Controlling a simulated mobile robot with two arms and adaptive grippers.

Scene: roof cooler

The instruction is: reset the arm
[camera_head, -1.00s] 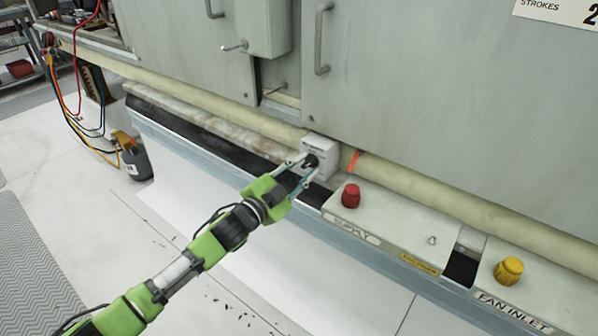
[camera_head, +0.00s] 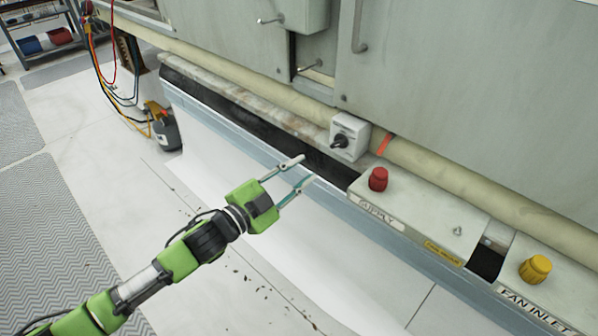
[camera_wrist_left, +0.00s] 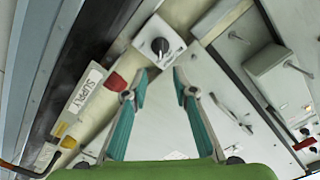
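My left gripper (camera_head: 303,169) reaches in from the lower left in the head view. Its two fingers are apart with nothing between them. It is in front of the blue-grey ledge, lower left of a white switch box (camera_head: 349,137) with a black rotary knob (camera_head: 340,142), and apart from it. In the left wrist view the open fingers (camera_wrist_left: 155,82) point toward the switch box (camera_wrist_left: 159,42), whose knob shows just beyond the tips. My right gripper is in neither view.
A red knob (camera_head: 378,178) sits on the SUPPLY box and a yellow knob (camera_head: 535,269) on the FAN INLET box. A pale pipe (camera_head: 270,95) runs along the grey cabinet. A dark container with hoses (camera_head: 167,134) stands on the floor at left.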

